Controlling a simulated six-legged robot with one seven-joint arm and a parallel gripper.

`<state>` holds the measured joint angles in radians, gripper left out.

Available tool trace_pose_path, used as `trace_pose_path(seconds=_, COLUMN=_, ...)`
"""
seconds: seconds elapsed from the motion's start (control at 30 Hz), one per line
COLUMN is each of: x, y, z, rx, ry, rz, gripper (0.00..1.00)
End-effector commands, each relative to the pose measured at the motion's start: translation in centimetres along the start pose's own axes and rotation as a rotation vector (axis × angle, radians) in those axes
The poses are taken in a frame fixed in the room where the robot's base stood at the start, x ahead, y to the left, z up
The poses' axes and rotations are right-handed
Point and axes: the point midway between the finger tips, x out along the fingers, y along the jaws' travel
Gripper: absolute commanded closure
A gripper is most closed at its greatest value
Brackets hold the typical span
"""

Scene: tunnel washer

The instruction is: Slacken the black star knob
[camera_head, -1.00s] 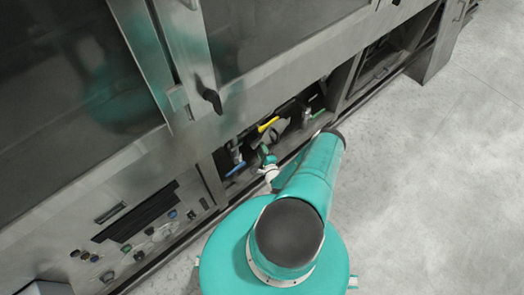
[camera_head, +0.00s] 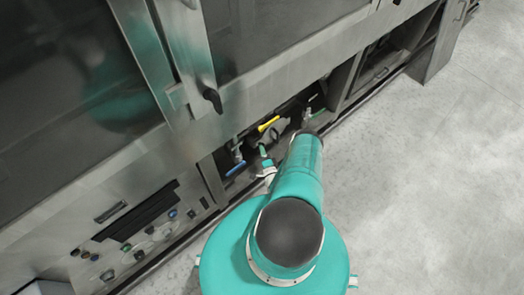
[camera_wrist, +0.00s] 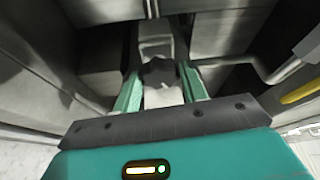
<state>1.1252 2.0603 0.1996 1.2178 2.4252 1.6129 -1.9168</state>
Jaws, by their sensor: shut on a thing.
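The black star knob (camera_wrist: 158,71) shows in the wrist view as a dark, notched shape in front of a grey metal fitting. My gripper (camera_wrist: 160,77) has one teal finger on each side of it and is shut on it. The contact faces are partly hidden, and so is the knob's far side. In the head view my gripper (camera_head: 264,153) reaches into the low open bay of the washer, largely behind my forearm. The knob cannot be made out there.
A yellow lever (camera_head: 268,124) and a blue lever (camera_head: 235,168) sit close to my gripper in the bay. A bent grey pipe (camera_wrist: 265,70) runs right of the knob in the wrist view. A control panel (camera_head: 140,235) is at lower left. Floor at right is clear.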

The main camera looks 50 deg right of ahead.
Motion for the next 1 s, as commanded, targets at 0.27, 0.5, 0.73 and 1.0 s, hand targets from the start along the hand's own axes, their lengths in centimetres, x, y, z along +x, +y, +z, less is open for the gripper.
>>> trace_pose_path(seconds=0.27, x=0.14, y=-0.15, z=0.15, rx=0.002, ry=-0.004, rz=-0.005, gripper=0.50)
trace_pose_path(seconds=0.5, x=0.07, y=-0.07, z=0.07, rx=0.002, ry=-0.002, rz=-0.002, gripper=0.36)
trace_pose_path(seconds=0.73, x=0.02, y=-0.02, z=-0.06, rx=0.002, ry=-0.001, rz=-0.001, gripper=0.36)
trace_pose_path(seconds=1.0, x=-0.27, y=0.10, z=-0.62, rx=0.002, ry=-0.005, rz=-0.001, gripper=0.36)
